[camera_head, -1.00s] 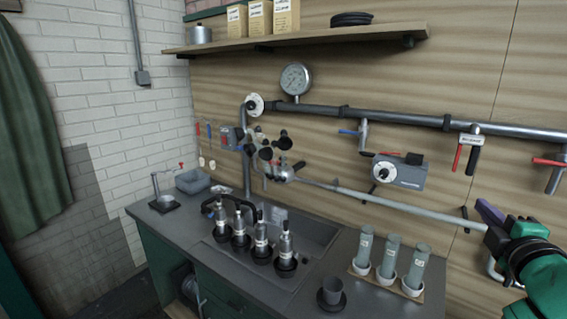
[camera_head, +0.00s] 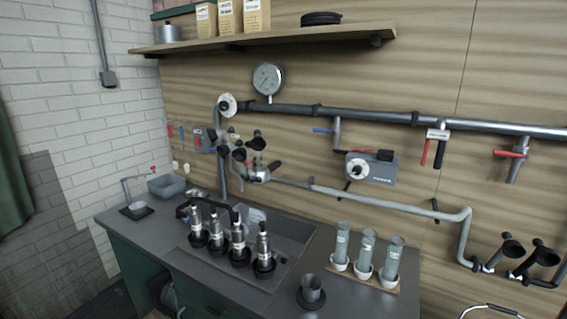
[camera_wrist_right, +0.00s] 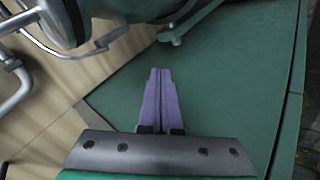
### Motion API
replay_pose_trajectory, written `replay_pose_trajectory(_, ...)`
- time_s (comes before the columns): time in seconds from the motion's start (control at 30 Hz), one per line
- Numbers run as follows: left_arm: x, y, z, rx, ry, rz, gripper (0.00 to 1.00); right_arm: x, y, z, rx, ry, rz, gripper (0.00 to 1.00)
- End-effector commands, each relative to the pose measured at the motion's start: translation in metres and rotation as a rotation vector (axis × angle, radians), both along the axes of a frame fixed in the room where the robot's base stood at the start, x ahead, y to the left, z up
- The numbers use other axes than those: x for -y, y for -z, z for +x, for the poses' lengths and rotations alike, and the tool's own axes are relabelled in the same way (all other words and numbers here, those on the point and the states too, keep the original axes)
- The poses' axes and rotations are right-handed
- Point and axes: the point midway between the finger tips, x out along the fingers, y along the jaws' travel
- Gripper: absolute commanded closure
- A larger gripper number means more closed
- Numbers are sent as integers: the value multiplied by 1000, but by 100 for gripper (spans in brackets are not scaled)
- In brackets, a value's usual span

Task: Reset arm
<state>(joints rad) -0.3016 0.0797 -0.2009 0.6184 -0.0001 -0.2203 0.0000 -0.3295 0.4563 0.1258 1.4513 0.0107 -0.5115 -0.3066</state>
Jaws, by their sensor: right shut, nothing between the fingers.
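My right gripper (camera_wrist_right: 161,98) shows in the right wrist view with its two purple fingers together and nothing between them. A green surface lies beyond the fingertips there. My right gripper is out of the head view. My left gripper shows in neither view.
A grey counter (camera_head: 190,288) with a sink holds several dark-based bottles and three grey-green tubes (camera_head: 367,252) in white cups. A dark cup (camera_head: 312,290) stands at its front. Pipes (camera_head: 390,116) with valves and a gauge (camera_head: 268,78) run along the wooden wall under a shelf (camera_head: 270,38).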

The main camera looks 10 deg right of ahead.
Motion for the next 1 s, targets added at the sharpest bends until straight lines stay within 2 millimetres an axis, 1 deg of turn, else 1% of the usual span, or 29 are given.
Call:
replay_pose_trajectory(0.03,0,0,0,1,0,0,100,-16,42,-24,-54,30,61,100)
replay_pose_trajectory(0.07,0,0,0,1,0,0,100,-26,64,-38,-84,48,96,100)
replay_pose_trajectory(0.1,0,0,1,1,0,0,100,-42,93,-58,-123,70,141,100)
replay_pose_trajectory(0.17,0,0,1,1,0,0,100,-68,133,-91,-184,101,206,100)
replay_pose_trajectory(0.2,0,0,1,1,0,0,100,-88,157,-113,-225,121,247,100)
replay_pose_trajectory(0.27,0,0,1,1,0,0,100,-119,189,-149,-288,149,307,100)
replay_pose_trajectory(0.3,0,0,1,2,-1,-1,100,-140,208,-174,-331,166,344,100)
replay_pose_trajectory(0.37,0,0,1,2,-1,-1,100,-171,230,-210,-392,188,393,100)
replay_pose_trajectory(0.4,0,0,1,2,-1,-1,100,-190,240,-231,-428,200,419,100)
replay_pose_trajectory(0.5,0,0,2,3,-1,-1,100,-223,256,-270,-492,220,465,100)
replay_pose_trajectory(0.6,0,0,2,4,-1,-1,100,-236,261,-287,-519,229,482,100)
replay_pose_trajectory(1.0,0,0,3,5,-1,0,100,-236,261,-288,-521,230,482,100)
